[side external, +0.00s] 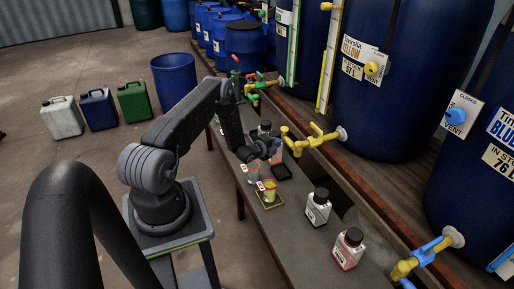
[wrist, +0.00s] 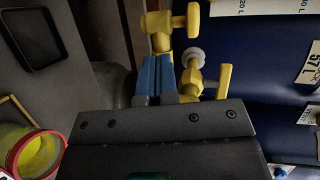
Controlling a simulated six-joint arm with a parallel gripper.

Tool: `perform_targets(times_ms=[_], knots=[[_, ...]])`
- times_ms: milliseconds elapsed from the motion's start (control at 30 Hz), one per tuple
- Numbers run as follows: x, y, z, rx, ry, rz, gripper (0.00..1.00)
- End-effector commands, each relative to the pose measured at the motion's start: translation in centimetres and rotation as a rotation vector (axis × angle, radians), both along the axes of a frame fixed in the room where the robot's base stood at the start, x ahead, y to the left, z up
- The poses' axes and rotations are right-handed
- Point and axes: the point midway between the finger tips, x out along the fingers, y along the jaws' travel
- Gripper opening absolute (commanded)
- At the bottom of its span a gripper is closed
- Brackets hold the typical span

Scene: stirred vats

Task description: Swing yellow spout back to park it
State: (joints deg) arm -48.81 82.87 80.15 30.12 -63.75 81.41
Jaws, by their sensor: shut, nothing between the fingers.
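The yellow spout (side external: 300,146) reaches out from the yellow tap (side external: 326,138) on the blue vat marked yellow, over the back edge of the bench. In the wrist view the yellow spout (wrist: 162,34) lies just beyond my fingertips, with the tap (wrist: 208,80) to its right. My gripper (wrist: 156,58) is shut and empty, its blue fingers beside the spout's lower end; I cannot tell whether they touch it. In the side view my gripper (side external: 274,144) is near the spout's outer end. A cup with yellow contents (side external: 270,191) stands on a yellow-edged pad; it also shows in the wrist view (wrist: 40,155).
A black tray (side external: 282,172) lies on the bench (side external: 285,235) behind the cup. Two white bottles (side external: 318,207) (side external: 349,249) stand to the right. A blue tap (side external: 432,250) juts out at the lower right, and green and red taps (side external: 262,82) at the back.

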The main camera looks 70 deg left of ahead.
Motion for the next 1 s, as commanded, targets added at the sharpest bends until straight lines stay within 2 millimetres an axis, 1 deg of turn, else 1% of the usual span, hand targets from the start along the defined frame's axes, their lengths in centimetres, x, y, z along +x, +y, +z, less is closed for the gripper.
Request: perform_targets(times_ms=[33, 100, 300, 400, 533, 700, 767, 833, 867, 933, 967, 1000], knots=[[-1.3, 0.1, 0.0, -0.005, 0.005, 0.006, 0.00], [-3.0, 0.1, 0.3, -0.007, 0.006, 0.006, 0.00], [-7.6, 0.1, 1.1, -0.007, 0.006, 0.006, 0.00], [-9.3, 0.0, 1.5, -0.007, 0.006, 0.004, 0.00], [-10.9, 0.0, 1.7, -0.008, 0.007, 0.002, 0.00], [-11.7, -0.1, 1.9, -0.007, 0.006, 0.001, 0.00], [-11.6, -0.1, 2.0, -0.007, 0.007, -0.001, 0.00], [-11.1, 0.0, 2.6, -0.014, 0.014, -0.001, 0.00], [-10.8, 0.0, 3.0, -0.020, 0.019, -0.001, 0.00], [-9.4, 0.0, 4.7, -0.044, 0.039, 0.000, 0.00], [-8.7, 0.0, 5.6, -0.059, 0.050, 0.003, 0.00], [-7.6, -0.2, 7.0, -0.082, 0.065, 0.008, 0.00]])
